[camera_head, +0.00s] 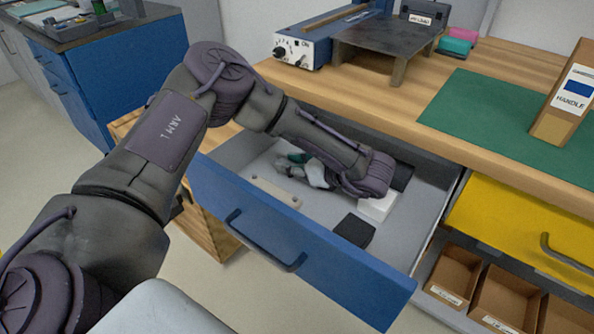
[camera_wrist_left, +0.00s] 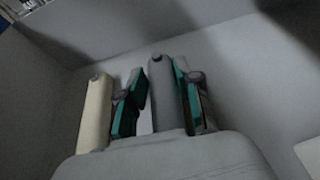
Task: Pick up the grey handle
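The grey handle (camera_wrist_left: 163,92) lies in the open blue drawer (camera_head: 300,245). In the left wrist view it is between the two fingers of my left gripper (camera_wrist_left: 158,100). A narrow gap shows between the left finger and the handle; the right finger is close against its other side, and I cannot tell if it touches. My left gripper also shows in the head view (camera_head: 305,168), low inside the drawer, where it and my arm hide much of the grey handle. A cream handle (camera_wrist_left: 96,112) lies left of the fingers; it also shows in the head view (camera_head: 275,191). My right gripper is not in view.
The drawer also holds a black block (camera_head: 354,231) and a white block (camera_head: 378,206). A wooden worktop (camera_head: 450,85) with a green mat (camera_head: 490,120) overhangs the drawer's back. A yellow drawer (camera_head: 520,225) and open brown bins (camera_head: 452,275) are on the right.

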